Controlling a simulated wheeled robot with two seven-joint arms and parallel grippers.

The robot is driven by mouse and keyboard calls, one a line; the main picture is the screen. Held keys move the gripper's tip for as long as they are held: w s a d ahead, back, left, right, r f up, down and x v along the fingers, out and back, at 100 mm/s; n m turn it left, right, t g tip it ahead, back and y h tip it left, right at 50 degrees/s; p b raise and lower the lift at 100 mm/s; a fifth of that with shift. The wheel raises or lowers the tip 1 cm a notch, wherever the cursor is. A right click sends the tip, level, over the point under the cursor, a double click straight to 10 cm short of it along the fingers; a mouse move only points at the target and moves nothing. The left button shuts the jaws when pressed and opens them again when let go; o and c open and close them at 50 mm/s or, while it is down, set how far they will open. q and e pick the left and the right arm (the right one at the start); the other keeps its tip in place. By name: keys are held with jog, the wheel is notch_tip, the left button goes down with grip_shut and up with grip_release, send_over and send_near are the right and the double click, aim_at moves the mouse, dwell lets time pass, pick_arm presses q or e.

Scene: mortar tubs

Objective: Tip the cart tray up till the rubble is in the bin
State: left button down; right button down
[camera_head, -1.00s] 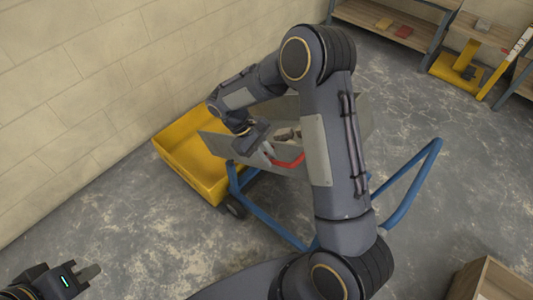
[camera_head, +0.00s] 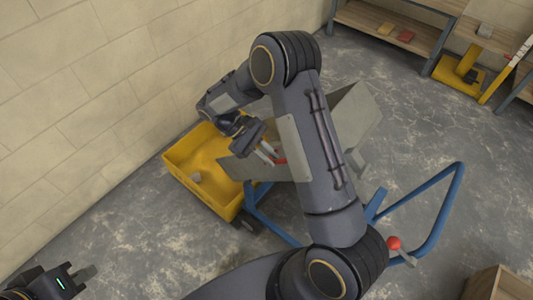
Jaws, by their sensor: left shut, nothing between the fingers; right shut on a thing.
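The grey cart tray (camera_head: 358,108) is tilted on its blue cart frame (camera_head: 272,225), its far right end raised and its low end over the yellow bin (camera_head: 218,202). A grey lump of rubble (camera_head: 195,177) lies in the bin. My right gripper (camera_head: 272,157) is shut on the tray's red handle (camera_head: 281,160), at the side of the tray near the bin. My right arm hides the middle of the tray and any rubble left inside. My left gripper (camera_head: 88,273) is shut and empty at the lower left, away from the cart.
The bin stands close to the block wall (camera_head: 80,110). A lever with a red knob (camera_head: 394,243) is beside the cart's blue push handle (camera_head: 455,200). A wooden crate (camera_head: 492,284) is at the lower right. Shelves (camera_head: 395,32) stand at the back.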

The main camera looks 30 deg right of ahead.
dwell(0.3)
jog(key=c, duration=1.4)
grip_release()
jog(key=v, duration=0.7)
jog(key=shift+w+r+b, duration=0.2)
jog(key=shift+w+b, duration=0.05)
jog(key=shift+b, duration=0.05)
jog(key=shift+a, duration=0.15)
